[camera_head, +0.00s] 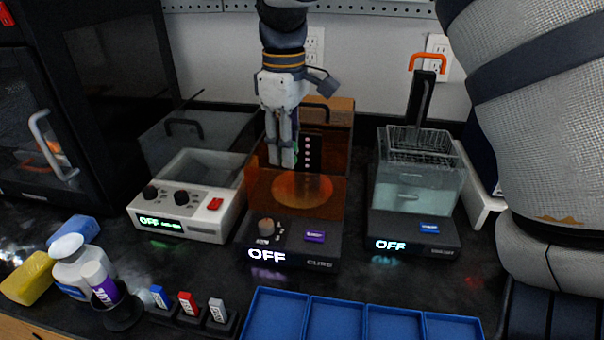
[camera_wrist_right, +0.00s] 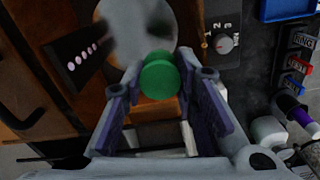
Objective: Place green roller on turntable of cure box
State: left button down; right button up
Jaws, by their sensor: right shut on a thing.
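My right gripper (camera_head: 283,160) reaches down from the top into the orange-walled cure box (camera_head: 330,197). In the right wrist view my right gripper (camera_wrist_right: 165,105) has its fingers on both sides of the green roller (camera_wrist_right: 161,77) and is shut on it. The round turntable (camera_head: 303,189) lies on the floor of the cure box. In the wrist view the turntable (camera_wrist_right: 137,28) is beyond the roller, and the two look apart. In the head view the gripper mostly hides the roller. My left gripper is not in view.
A grey washer-like unit (camera_head: 187,205) stands left of the cure box and a tank with a basket (camera_head: 415,190) stands right. A blue divided tray (camera_head: 335,318) lies in front. Bottles (camera_head: 80,262) and small labelled blocks (camera_head: 188,303) are at front left.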

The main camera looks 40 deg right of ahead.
jog(key=d+f, duration=0.1)
jog(key=f, duration=0.1)
jog(key=d+f, duration=0.3)
jog(key=shift+w+f, duration=0.35)
jog(key=shift+a+f, duration=0.1)
jog(key=shift+f, duration=1.1)
jog(key=shift+f, duration=0.15)
jog(key=o, duration=0.9)
jog(key=shift+c, duration=0.2)
notch_tip(320, 180, up, 12)
